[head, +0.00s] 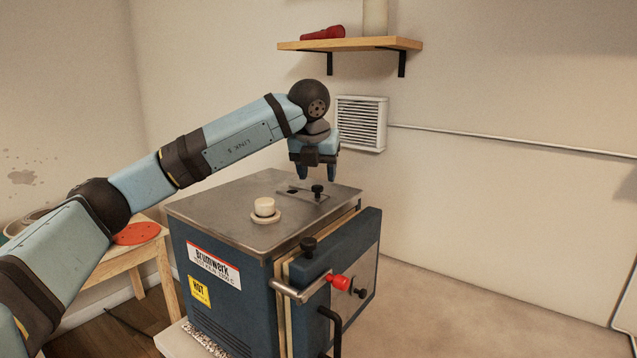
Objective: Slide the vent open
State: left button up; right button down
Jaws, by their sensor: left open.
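The kiln (228,318) is a blue box with a grey metal top. On its top is a small flat metal vent slide (304,197) with a black knob (317,190) standing up at its right part. A dark spot (292,190), perhaps the vent hole, shows at the left of the knob. My left gripper (317,174) points down over the back of the kiln top, open, with its fingertips a little above and around the knob in the picture. I cannot tell whether they touch it. My right gripper is not in view.
A cream plug (264,207) stands on the kiln top, left of the slide. A wall grille (362,123) and a wooden shelf (350,44) are behind. A stool (137,256) stands at the left.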

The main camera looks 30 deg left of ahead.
pick_arm(q)
jog(key=v, duration=1)
jog(key=shift+s+d, duration=0.1)
jog(key=shift+s, duration=0.05)
